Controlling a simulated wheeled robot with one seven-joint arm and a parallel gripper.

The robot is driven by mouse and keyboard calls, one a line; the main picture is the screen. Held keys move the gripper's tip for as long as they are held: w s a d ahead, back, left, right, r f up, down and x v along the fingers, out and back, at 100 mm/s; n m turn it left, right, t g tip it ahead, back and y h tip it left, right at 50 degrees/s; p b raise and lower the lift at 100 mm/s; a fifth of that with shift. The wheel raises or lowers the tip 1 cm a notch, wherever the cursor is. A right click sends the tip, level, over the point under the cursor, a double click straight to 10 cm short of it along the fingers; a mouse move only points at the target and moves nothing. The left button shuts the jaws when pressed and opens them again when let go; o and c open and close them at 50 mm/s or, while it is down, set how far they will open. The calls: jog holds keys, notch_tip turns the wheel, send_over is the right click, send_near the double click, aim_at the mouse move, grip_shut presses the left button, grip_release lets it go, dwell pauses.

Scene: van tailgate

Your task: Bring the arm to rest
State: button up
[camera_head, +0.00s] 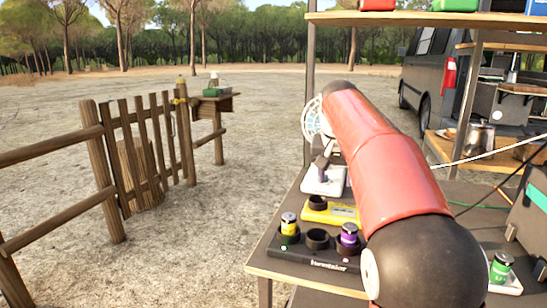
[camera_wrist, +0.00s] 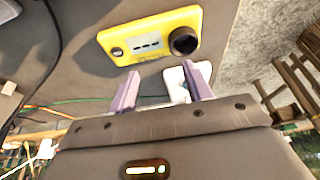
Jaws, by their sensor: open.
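My red and black arm (camera_head: 375,150) reaches out over the wooden work table in the head view. My gripper is hidden behind the arm there. In the wrist view my gripper (camera_wrist: 162,70) shows two pale purple fingers set well apart, open, with nothing held between them. Beyond the fingers lies a yellow device (camera_wrist: 150,37) with a dark round cup at one end. A white item (camera_wrist: 176,84) shows partly between and behind the fingers. The yellow device also shows on the table in the head view (camera_head: 341,213).
A black tray (camera_head: 313,259) near the table's front holds a yellow can (camera_head: 289,224) and a purple can (camera_head: 349,234). A white-based item (camera_head: 323,182) stands farther back. A green can (camera_head: 501,267) is at right. A shelf (camera_head: 430,18) hangs above; a wooden fence (camera_head: 140,150) stands left.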

jog(key=shift+n+t+y, duration=0.3)
jog(key=shift+n+y, duration=0.4)
jog(key=shift+n, duration=0.1)
jog(key=s+f, duration=0.1)
jog(key=s, duration=0.4)
jog(key=s+d, duration=0.1)
jog(key=s, duration=0.5)
jog(key=s+d+f, duration=0.1)
jog(key=s, duration=0.4)
jog(key=shift+s+f, duration=0.15)
jog(key=shift+f, duration=0.2)
jog(key=s+f+n, duration=0.1)
jog(key=s+f, duration=0.5)
jog(key=s, duration=0.2)
jog(key=s+a+f+n, duration=0.1)
jog(key=s+f, duration=0.6)
jog(key=s, duration=0.2)
jog(key=shift+s+a+t, duration=0.2)
jog(key=shift+t, duration=0.1)
